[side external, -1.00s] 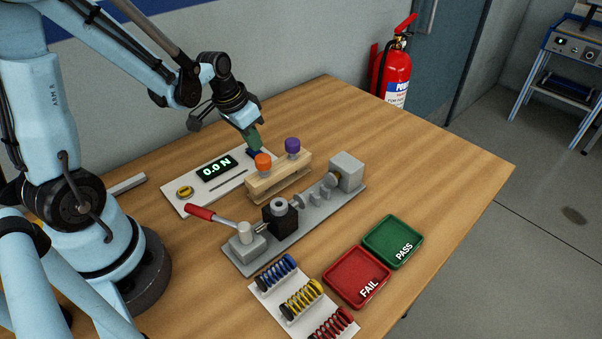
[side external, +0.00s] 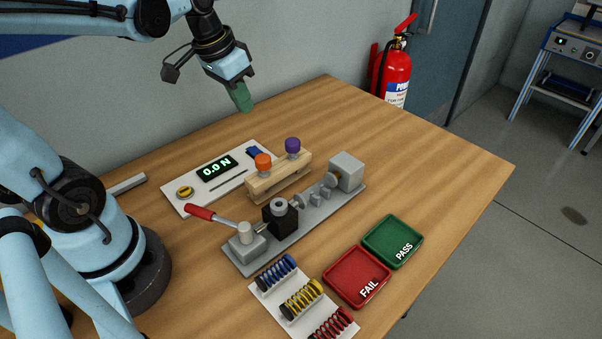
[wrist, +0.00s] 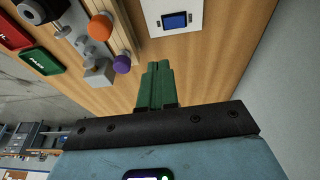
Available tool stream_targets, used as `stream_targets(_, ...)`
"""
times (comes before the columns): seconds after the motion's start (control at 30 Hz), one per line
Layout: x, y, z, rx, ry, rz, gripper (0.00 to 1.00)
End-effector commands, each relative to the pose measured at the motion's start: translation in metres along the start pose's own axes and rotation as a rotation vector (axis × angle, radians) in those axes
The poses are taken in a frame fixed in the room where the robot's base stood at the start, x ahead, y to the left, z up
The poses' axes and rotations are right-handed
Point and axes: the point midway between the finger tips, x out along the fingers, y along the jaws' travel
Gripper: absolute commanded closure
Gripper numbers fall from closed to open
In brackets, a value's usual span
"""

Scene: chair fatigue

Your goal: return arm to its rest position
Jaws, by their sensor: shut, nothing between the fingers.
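My gripper (side external: 241,98) hangs in the air above the back of the table, well above the bench items. Its green fingers are together with nothing between them, and they also show in the wrist view (wrist: 155,88). The gripper is apart from everything. Below it, the white panel (side external: 178,198) has a display reading 0.0 N (side external: 217,168) and a blue square button (side external: 254,152), which also shows in the wrist view (wrist: 174,21).
A wooden block (side external: 262,188) holds orange (side external: 263,163) and purple (side external: 292,146) knobs. In front are a grey fixture (side external: 310,213) with a red-handled lever (side external: 199,212), several springs (side external: 301,298), a red FAIL tray (side external: 340,277) and a green PASS tray (side external: 375,239). The table's right side is clear.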

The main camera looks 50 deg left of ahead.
Motion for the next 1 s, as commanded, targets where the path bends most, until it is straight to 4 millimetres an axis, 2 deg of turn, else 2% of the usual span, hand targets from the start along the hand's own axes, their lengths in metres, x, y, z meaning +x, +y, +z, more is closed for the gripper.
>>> stream_targets(0.2,-0.008,0.002,0.0,0.0,0.0,0.0,1.0)
stream_targets(0.57,-0.008,0.004,0.001,0.001,0.005,-0.002,1.0)
stream_targets(0.67,-0.008,0.014,0.005,0.005,0.035,-0.015,1.0)
stream_targets(1.0,0.0,0.065,0.029,0.011,0.263,-0.05,1.0)
